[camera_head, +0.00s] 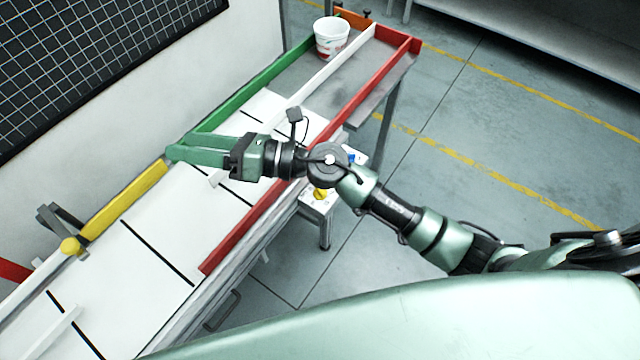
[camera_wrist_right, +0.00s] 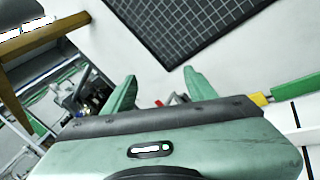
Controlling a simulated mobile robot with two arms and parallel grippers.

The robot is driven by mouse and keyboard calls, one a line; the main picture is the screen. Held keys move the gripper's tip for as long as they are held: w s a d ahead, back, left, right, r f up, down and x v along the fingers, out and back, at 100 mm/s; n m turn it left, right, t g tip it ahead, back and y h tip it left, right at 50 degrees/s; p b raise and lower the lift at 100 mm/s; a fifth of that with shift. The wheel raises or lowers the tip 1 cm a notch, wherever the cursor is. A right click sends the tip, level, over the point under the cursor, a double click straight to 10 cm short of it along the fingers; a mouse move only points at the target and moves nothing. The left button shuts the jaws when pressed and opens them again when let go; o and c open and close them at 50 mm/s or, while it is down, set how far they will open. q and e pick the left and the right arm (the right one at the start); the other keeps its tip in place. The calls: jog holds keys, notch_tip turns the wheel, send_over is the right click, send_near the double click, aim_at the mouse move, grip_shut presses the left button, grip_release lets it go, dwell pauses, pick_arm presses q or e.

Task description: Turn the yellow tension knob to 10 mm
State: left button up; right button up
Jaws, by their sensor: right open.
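A small yellow knob (camera_head: 320,194) sits on a white plate with dark markings at the table's right side, just below my right arm's wrist joint; its setting is too small to read. My left gripper is out of view.
The white table has red side rails (camera_head: 240,227), a green rail (camera_head: 250,90) and a white divider (camera_head: 315,68). A white cup (camera_head: 332,37) stands at the far end. A dark gridded panel (camera_head: 85,60) is on the left wall. Open floor lies to the right.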

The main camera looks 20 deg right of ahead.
jog(key=d+f+n+g+h, duration=0.1)
jog(key=f+n+g+h, duration=0.1)
jog(key=f, duration=0.3)
jog(key=s+d+f+n+g+h, duration=0.1)
jog(key=d+f+n+g+h, duration=0.1)
jog(key=f+n, duration=0.3)
jog(key=d+f+n+g+h, duration=0.2)
jog(key=f+n+g+h, duration=0.1)
jog(key=f, duration=0.3)
jog(key=shift+s+f+n+h, duration=0.15)
jog(key=shift+n+h, duration=0.55)
jog(key=shift+h, duration=0.1)
jog(key=w+d+f+n+h, duration=0.1)
jog(key=d+f+h, duration=0.15)
jog(key=d, duration=0.25)
jog(key=w+d+f+n+h, duration=0.1)
jog(key=w+d+f+h, duration=0.15)
jog(key=d, duration=0.25)
jog(key=h, duration=0.4)
send_over(320, 189)
jog(key=shift+r+n+g, duration=0.15)
jog(key=shift+n+g, duration=0.15)
jog(key=shift+d+f+p, duration=0.1)
jog(key=shift+f+p, duration=0.25)
notch_tip(320, 189, down, 7)
jog(key=shift+r+p, duration=0.1)
jog(key=shift+p, duration=0.65)
grip_shut()
